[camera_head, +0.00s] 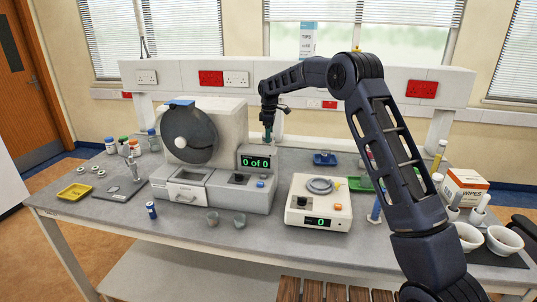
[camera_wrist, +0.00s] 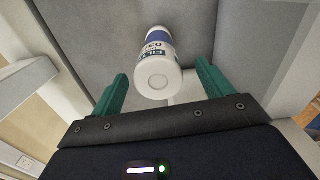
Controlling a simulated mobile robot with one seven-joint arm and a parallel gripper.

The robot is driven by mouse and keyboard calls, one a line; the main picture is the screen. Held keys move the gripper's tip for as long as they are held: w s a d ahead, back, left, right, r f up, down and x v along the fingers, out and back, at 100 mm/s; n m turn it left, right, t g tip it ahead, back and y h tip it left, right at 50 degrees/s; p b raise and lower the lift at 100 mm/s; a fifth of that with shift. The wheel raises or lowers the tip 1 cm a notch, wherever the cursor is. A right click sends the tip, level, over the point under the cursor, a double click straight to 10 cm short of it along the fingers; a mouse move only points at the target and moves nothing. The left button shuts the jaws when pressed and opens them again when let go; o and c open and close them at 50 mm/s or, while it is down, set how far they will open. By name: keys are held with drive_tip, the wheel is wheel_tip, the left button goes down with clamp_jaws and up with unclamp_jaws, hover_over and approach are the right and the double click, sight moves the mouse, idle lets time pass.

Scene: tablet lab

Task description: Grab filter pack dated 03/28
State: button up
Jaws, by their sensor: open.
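In the wrist view a white cylindrical pack (camera_wrist: 157,65) with a blue band lies between my fingers, its round end towards me. Its label print is partly legible, seemingly starting "FILT"; I cannot read a full date. My gripper (camera_wrist: 160,70) is open, with one teal finger on each side of the pack and visible gaps beside it. In the head view my gripper (camera_head: 268,130) points down behind the grey machine, and the pack there is hidden from view. A small blue cylinder (camera_head: 152,210) stands at the bench's front left, its label too small to read.
The grey machine (camera_head: 225,125) with display "0 of 0" stands in front of my gripper. A white scale (camera_head: 320,218) is to its right. Several bottles (camera_head: 124,144) and a yellow tray (camera_head: 75,192) are at left. A white socket panel (camera_head: 180,72) runs behind.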

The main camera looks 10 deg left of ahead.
drive_tip(key=shift+w+a+f, duration=0.1)
drive_tip(key=shift+a+f, duration=0.05)
drive_tip(key=shift+f, duration=1.2)
drive_tip(key=shift+w+a+f, duration=0.1)
drive_tip(key=shift+a+f, duration=0.05)
drive_tip(key=shift+f, duration=1.2)
clamp_jaws()
